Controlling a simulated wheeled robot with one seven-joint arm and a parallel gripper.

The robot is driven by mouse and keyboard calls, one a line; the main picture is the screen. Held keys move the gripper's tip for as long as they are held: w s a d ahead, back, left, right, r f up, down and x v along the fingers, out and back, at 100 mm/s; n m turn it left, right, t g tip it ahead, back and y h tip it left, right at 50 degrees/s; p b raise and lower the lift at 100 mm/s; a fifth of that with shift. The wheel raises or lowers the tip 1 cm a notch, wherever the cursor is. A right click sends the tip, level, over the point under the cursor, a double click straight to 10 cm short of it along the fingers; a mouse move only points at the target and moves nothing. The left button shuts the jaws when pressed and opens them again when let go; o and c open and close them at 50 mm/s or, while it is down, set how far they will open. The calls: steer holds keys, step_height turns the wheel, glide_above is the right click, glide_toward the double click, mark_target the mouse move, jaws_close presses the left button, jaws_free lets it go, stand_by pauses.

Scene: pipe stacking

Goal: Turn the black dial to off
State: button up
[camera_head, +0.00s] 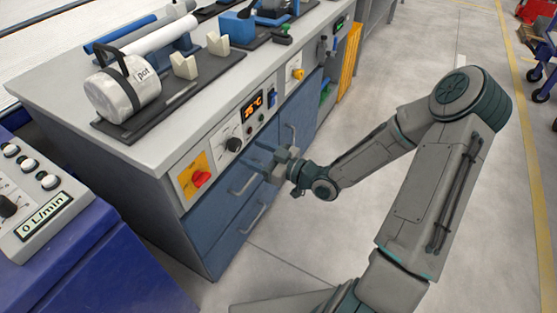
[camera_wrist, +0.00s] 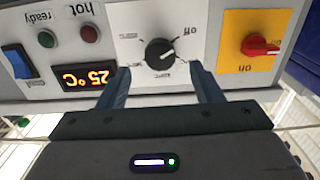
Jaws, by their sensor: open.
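The black dial (camera_wrist: 160,53) sits on a white plate in the wrist view, with labels around it and "off" printed upside down at its upper right. A pale line on the dial runs slantwise; which end is its pointer is hard to tell. The dial also shows on the bench's front panel in the head view (camera_head: 233,144). My gripper (camera_wrist: 160,76) is open and empty, its two fingers apart on either side below the dial, not visibly touching it. In the head view my gripper (camera_head: 262,160) is in front of the panel, just right of and below the dial.
A red switch (camera_wrist: 261,46) on a yellow plate is right of the dial in the wrist view. A lit display (camera_wrist: 88,78) reading 25 °C and a blue switch (camera_wrist: 17,61) are left. Blue drawers (camera_head: 232,205) with protruding handles are below the panel.

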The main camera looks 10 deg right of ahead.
steer(key=p+v, duration=0.1)
steer(key=v, duration=0.7)
steer(key=shift+s+d, duration=0.2)
steer(key=shift+d, duration=0.05)
steer(key=w+d+r+m+g+h+p, duration=0.2)
steer(key=d+r+g+h+p, duration=0.15)
steer(key=d+h+p, duration=0.5)
steer(key=s+d+r+m+g+h+p, duration=0.1)
steer(key=s+r+m+h+p, duration=0.15)
steer(key=r, duration=0.45)
steer(key=s+d+r+m+g+h+p, duration=0.1)
steer(key=r+h+p, duration=0.25)
steer(key=r, duration=0.25)
steer(key=s+a+r+m+g+p, duration=0.1)
steer(key=s+a+r+m+p, duration=0.1)
steer(key=s+r, duration=0.5)
steer(key=s+a+r+m+g+p, duration=0.1)
steer(key=s+a+r+m+p, duration=0.2)
steer(key=s+r, duration=0.5)
step_height(320, 180, up, 3)
steer(key=shift+a+r+g+p, duration=0.1)
steer(key=shift+a+g+p, duration=0.35)
steer(key=shift+p, duration=0.6)
